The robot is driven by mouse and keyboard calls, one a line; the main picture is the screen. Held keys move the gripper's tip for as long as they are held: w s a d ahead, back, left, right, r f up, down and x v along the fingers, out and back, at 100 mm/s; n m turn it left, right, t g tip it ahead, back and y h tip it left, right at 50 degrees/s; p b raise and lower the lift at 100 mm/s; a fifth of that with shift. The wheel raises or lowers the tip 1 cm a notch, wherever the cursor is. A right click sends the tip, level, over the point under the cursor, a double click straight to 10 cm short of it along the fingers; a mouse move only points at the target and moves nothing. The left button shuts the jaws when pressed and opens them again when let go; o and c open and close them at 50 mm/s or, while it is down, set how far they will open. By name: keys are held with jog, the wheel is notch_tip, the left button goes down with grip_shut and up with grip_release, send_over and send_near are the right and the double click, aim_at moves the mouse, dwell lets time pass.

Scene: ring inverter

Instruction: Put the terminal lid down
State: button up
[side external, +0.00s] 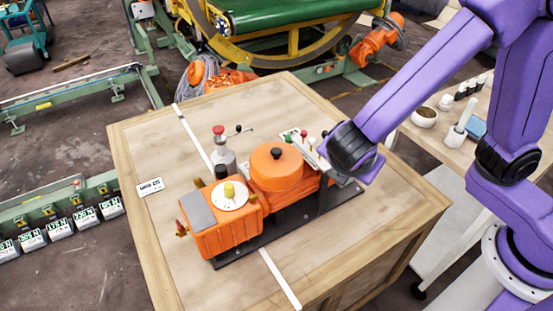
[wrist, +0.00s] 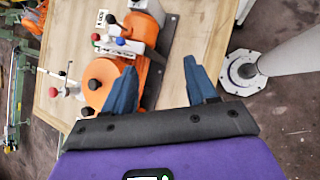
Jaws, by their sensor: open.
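The orange inverter machine (side external: 225,236) stands on a black base plate (side external: 282,235) on the wooden table. A flat grey plate (side external: 198,210) lies on its left end, beside a white dial with a yellow knob. My gripper (wrist: 159,64) is open at the machine's right end. In the wrist view its left finger overlaps the orange body (wrist: 152,82), and its right finger is over bare table. Nothing shows held between the fingers.
A round orange cover with a black knob (side external: 276,154) rises mid-machine. Small coloured knobs (wrist: 119,37) stand near my fingers. A post with a red top (side external: 218,131) stands behind the machine. The table front (side external: 345,255) is clear. A side bench (side external: 448,145) holds small items.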

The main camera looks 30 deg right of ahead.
jog(key=w+a+f+n+t+h, duration=0.1)
jog(key=w+a+n+t, duration=0.2)
jog(key=a, duration=0.5)
jog(key=a+f+n+t, duration=0.2)
jog(key=a+n+t, duration=0.2)
jog(key=a, duration=0.3)
send_near(276, 152)
jog(key=w+d, duration=0.1)
jog(key=w, duration=0.2)
jog(key=shift+s+d+f+x, duration=0.1)
jog(key=shift+f+x, duration=0.05)
jog(key=shift+x, duration=0.75)
jog(key=shift+s+d+f+x, duration=0.1)
jog(key=shift+f+x, duration=0.05)
jog(key=shift+x, duration=0.75)
jog(key=shift+s+f+x, duration=0.15)
jog(key=shift+x, duration=0.8)
jog(key=shift+c, duration=0.3)
grip_shut()
